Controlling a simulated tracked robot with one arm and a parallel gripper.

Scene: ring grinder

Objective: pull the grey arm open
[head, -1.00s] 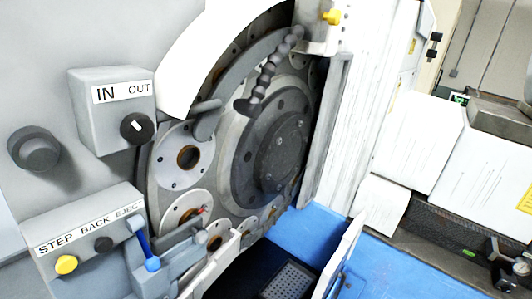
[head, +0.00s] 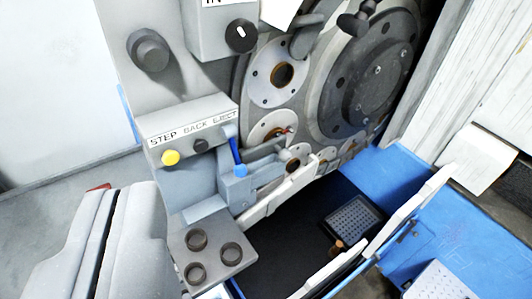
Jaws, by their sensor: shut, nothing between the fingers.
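A second grey arm (head: 264,167) reaches right from beside the blue-handled lever (head: 237,160), low in front of the round discs. I cannot tell for sure which one is the grey arm of the task. My gripper (head: 117,192) seems to be the pale grey two-part body at the lower left, its halves close together with a dark seam. It holds nothing visible and is apart from both grey arms.
The control box (head: 188,128) has yellow and black buttons. A dark knob (head: 149,50) sticks out on the left. A grey plate (head: 212,250) carries three dark rings. Below the discs is an open dark bin (head: 290,240) with a white-edged flap (head: 418,212). Blue floor lies right.

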